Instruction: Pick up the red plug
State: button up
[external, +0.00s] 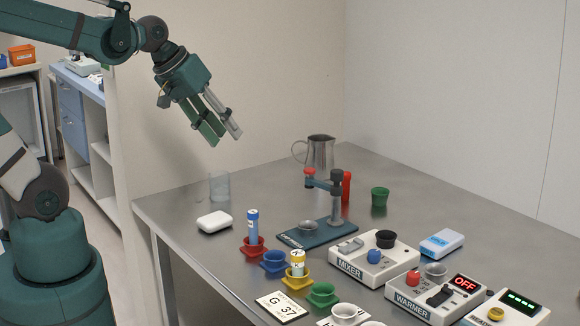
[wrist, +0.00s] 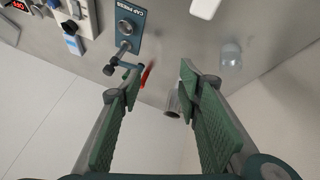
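A slim red upright piece (external: 346,186), the likeliest red plug, stands just behind the cap press (external: 318,233), partly hidden by its post. In the wrist view a red piece (wrist: 146,76) shows beside the press, close to the left fingertip. I cannot tell its full shape. My gripper (external: 226,139) is open and empty, high above the left back part of the table and well apart from the red piece. In the wrist view the two green-padded fingers (wrist: 160,76) are spread wide with nothing between the pads.
A metal jug (external: 319,153) and a green cup (external: 379,197) stand near the red piece. A clear glass (external: 219,187) and a white case (external: 215,222) are at left. Colored holders with vials, a mixer (external: 375,262) and a warmer (external: 436,297) fill the front. The back left is fairly clear.

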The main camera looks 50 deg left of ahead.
jog(key=w+d+f+n+h, duration=0.25)
jog(key=w+n, duration=0.35)
jog(key=w, duration=0.4)
jog(key=n+h+b, duration=0.2)
jog(key=n+h, duration=0.5)
jog(key=n, duration=0.7)
send_near(346, 173)
jog(key=d+f, duration=0.2)
jog(key=shift+w+a+f+n+t+h, duration=0.3)
jog(key=shift+w+a+f+t+h, duration=0.05)
jog(key=shift+w+f+t, duration=0.05)
jog(key=shift+d, duration=0.1)
jog(key=shift+x, duration=1.25)
jog(key=shift+b+x, duration=0.85)
jog(key=shift+x, duration=1.75)
